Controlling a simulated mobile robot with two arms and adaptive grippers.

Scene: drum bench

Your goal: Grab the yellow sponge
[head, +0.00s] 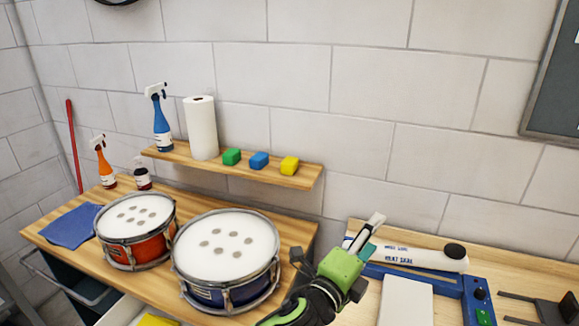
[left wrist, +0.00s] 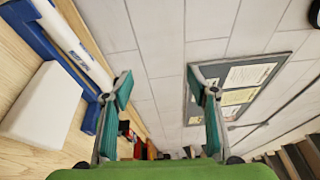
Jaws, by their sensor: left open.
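The yellow sponge (head: 289,166) is a small block at the right end of a wooden wall shelf (head: 215,168). A blue sponge (head: 259,160) and a green sponge (head: 232,156) sit to its left. My left gripper (head: 372,226) is to the right of the sponge and lower in the head view, over the right-hand bench and apart from the shelf. In the left wrist view its two fingers (left wrist: 158,88) are spread with nothing between them. The yellow sponge is not visible in that view. My right gripper is not in view.
A paper towel roll (head: 202,128) and a blue spray bottle (head: 161,122) stand left on the shelf. A red drum (head: 135,218) and a blue drum (head: 226,250) stand below. A white roll (head: 420,256) lies by a blue device (head: 480,300). A wall board (head: 555,95) hangs right.

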